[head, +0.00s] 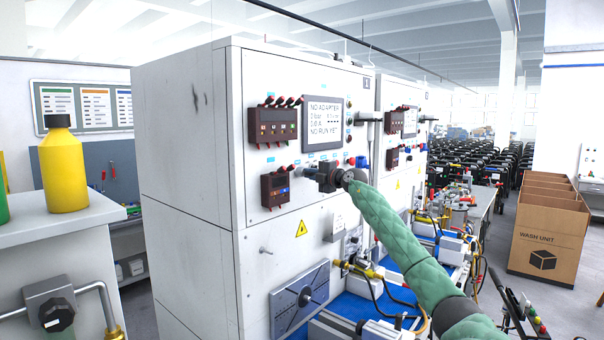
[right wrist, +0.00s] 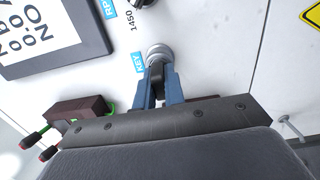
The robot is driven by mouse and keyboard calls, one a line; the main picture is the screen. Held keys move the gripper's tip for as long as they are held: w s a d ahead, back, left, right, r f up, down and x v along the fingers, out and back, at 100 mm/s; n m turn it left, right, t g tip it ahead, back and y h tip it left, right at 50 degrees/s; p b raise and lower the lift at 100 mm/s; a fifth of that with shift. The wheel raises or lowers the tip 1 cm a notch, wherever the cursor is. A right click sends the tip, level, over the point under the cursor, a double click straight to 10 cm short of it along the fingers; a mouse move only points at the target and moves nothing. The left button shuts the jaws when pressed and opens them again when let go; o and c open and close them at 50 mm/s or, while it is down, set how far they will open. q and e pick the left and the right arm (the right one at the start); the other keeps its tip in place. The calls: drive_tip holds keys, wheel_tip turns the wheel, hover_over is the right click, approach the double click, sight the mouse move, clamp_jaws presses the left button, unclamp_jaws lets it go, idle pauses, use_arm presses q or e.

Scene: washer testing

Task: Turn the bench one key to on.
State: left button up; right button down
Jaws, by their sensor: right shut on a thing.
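Bench one (head: 185,140) is the near white cabinet, with a screen (head: 323,122) reading NO ADAPTER on its front panel. My right gripper (head: 312,174) is at this panel, below the screen. In the right wrist view its blue fingers (right wrist: 158,78) are shut on the black key (right wrist: 157,70), one on each side. The key sits at a round silver lock (right wrist: 158,52) beside a blue KEY label (right wrist: 138,62). The gripper hides the key and lock in the head view, and I cannot tell the key's exact angle. My left gripper is not in view.
Dark red connector blocks (head: 277,126) (head: 275,188) stick out left of the gripper. A black knob (right wrist: 141,3) is near the lock. A yellow bottle (head: 64,165) stands on a counter at left. A second bench (head: 407,95) stands behind; cardboard boxes (head: 548,225) are at right.

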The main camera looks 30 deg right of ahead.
drive_tip(key=c, duration=1.4)
unclamp_jaws()
